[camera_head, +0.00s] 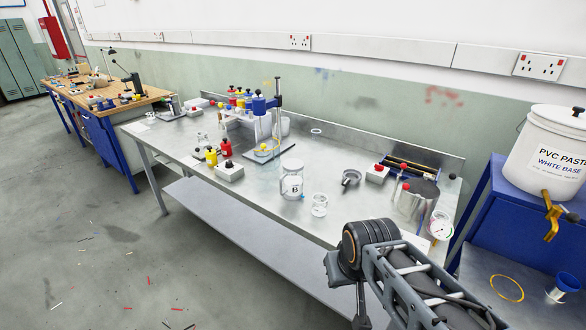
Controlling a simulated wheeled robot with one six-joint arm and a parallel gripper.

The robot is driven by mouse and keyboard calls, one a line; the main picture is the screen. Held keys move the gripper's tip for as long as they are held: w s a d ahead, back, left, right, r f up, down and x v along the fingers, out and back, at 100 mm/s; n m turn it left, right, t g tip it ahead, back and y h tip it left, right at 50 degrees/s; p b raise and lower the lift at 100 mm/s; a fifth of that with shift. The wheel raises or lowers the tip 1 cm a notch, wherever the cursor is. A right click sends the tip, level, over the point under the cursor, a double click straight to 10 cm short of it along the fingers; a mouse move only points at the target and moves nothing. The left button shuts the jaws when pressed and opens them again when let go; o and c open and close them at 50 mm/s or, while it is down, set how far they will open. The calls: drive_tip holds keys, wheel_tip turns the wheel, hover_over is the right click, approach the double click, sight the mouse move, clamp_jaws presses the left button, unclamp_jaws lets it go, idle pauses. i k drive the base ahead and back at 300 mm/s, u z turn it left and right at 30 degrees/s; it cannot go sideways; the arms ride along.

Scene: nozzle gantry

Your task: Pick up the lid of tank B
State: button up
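Tank B (291,185) is a clear, round jar marked "B", standing upright on the metal bench right of the picture's middle. Its top (292,164) looks pale grey and round; I cannot tell whether this is a separate lid or the open rim. A small dark grey round piece (351,176) lies on the bench to its right; I cannot tell what it is. My arm reaches in from the lower right, in front of the bench, with its dark joint nearest the bench edge. My gripper cannot be made out in this view.
A smaller clear jar (319,205) stands close to the right of tank B.

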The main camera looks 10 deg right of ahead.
sight(293, 167)
drive_tip(key=u, duration=0.1)
drive_tip(key=k, duration=0.85)
drive_tip(key=u, duration=1.35)
drive_tip(key=i, duration=2.1)
drive_tip(key=z, duration=0.55)
drive_tip(key=i, duration=1)
drive_tip(key=z, duration=1.7)
drive_tip(key=i, duration=0.85)
drive_tip(key=z, duration=0.7)
